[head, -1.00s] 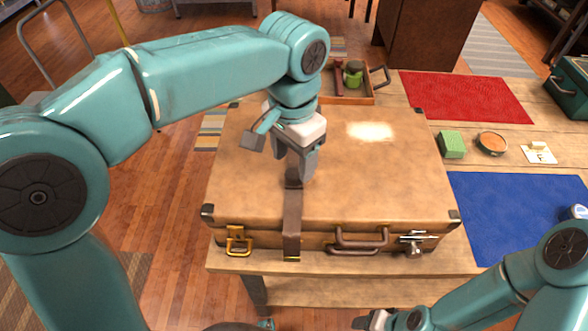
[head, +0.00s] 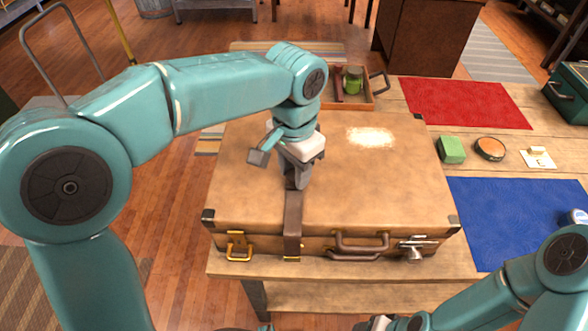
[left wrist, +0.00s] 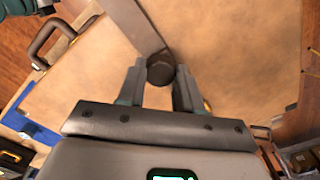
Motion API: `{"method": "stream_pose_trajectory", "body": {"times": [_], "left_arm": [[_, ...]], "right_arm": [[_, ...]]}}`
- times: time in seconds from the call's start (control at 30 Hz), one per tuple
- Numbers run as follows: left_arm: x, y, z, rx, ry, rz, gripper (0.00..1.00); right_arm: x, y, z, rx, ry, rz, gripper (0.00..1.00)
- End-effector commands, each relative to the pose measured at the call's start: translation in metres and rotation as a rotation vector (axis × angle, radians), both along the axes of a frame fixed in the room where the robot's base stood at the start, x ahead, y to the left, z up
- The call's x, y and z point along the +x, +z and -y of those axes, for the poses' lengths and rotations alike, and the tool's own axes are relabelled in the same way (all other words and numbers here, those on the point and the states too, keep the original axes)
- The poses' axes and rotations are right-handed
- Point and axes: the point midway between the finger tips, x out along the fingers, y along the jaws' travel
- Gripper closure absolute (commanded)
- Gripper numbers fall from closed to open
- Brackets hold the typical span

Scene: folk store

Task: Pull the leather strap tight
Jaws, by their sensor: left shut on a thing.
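A brown leather strap (head: 292,222) runs over the front edge of a tan suitcase (head: 365,180) and up onto its lid. My left gripper (head: 293,184) is shut on the strap's upper end, just above the lid. In the left wrist view the strap (left wrist: 135,25) leads away from the end held between the fingertips (left wrist: 160,80). The suitcase is closed, with a brass latch (head: 238,246) at the left and a silver latch (head: 415,246) at the right of its front. My right gripper (head: 376,323) is at the bottom edge, partly cut off, and its jaws are unclear.
The suitcase has a dark carry handle (head: 360,242) in front. A wooden tray (head: 345,100) with a green jar stands behind it. A green block (head: 451,150), a round tin (head: 490,149) and a blue mat (head: 520,220) lie to the right.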

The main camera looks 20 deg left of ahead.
Motion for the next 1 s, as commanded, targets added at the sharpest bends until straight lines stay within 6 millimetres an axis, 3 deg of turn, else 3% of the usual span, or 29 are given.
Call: {"method": "stream_pose_trajectory", "body": {"times": [0.03, 0.1, 0.47, 0.5, 0.53, 0.57, 0.87, 1.0], "left_arm": [[0.010, 0.008, -0.003, 0.000, 0.003, 0.001, 1.00], [0.019, 0.007, -0.006, 0.000, 0.002, 0.002, 1.00], [0.028, 0.002, -0.008, -0.001, 0.001, 0.011, 1.00], [0.028, 0.002, -0.008, -0.001, 0.001, 0.011, 0.52], [0.027, 0.002, -0.008, -0.001, 0.001, 0.010, 0.43], [0.027, 0.002, -0.008, -0.001, 0.001, 0.010, 0.39], [0.026, 0.003, -0.008, 0.000, 0.001, 0.007, 0.39], [0.027, 0.019, -0.008, -0.001, 0.001, 0.008, 0.39]], "right_arm": [[0.000, 0.014, 0.000, 0.000, 0.000, 0.001, 0.41], [0.000, 0.020, 0.000, 0.000, 0.000, 0.001, 0.41], [0.000, 0.019, 0.000, 0.000, 0.000, 0.000, 0.41], [0.000, 0.019, 0.000, 0.000, 0.000, 0.000, 0.41], [0.000, 0.019, 0.000, 0.000, 0.000, 0.000, 0.41], [0.000, 0.019, 0.000, 0.000, 0.000, 0.001, 0.41], [0.000, 0.019, 0.000, 0.000, 0.000, 0.000, 0.41], [0.000, 0.021, 0.000, 0.000, 0.000, 0.000, 0.41]]}}
